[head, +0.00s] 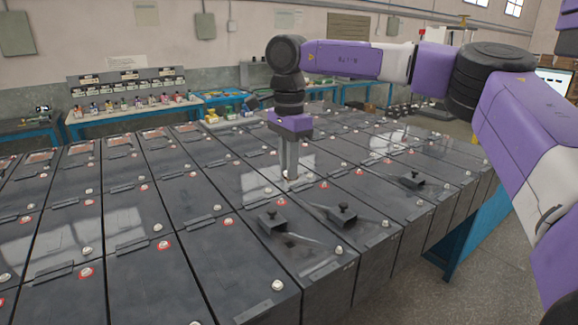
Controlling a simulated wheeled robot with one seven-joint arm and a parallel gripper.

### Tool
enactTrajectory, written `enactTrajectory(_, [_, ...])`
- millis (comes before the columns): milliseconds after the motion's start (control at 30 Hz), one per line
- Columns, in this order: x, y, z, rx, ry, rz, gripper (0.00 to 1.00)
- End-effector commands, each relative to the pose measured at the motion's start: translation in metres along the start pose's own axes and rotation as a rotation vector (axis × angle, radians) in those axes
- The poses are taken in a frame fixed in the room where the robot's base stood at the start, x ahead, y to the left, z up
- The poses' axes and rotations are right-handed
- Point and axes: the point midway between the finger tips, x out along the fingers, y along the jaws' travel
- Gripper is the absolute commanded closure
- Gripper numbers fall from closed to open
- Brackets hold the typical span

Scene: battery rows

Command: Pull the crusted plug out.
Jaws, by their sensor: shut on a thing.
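My gripper (290,177) points straight down over the battery tops near the middle of the head view. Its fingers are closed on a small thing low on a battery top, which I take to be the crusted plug. The fingers hide most of it, and its crust cannot be made out clearly. Pale patches show on the dark battery top (246,181) around the fingertips. I cannot tell whether the plug is still seated or lifted.
Rows of dark batteries with pale terminals and red rings surround the gripper. Black knobbed fittings stand in front of it, at the left (270,219), middle (343,212) and right (413,181). A bench with small bottles (130,113) stands behind. Open floor (480,265) lies at right.

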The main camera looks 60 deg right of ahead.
Motion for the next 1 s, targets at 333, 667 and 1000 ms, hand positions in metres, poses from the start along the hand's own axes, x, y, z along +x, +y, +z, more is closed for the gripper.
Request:
enactTrajectory(333, [-0.005,0.0,0.0,0.0,0.0,0.0,1.0])
enactTrajectory(667, [-0.017,0.0,0.0,0.0,0.0,-0.001,1.0])
enactTrajectory(1000, [-0.029,0.0,0.0,0.0,0.0,-0.001,1.0])
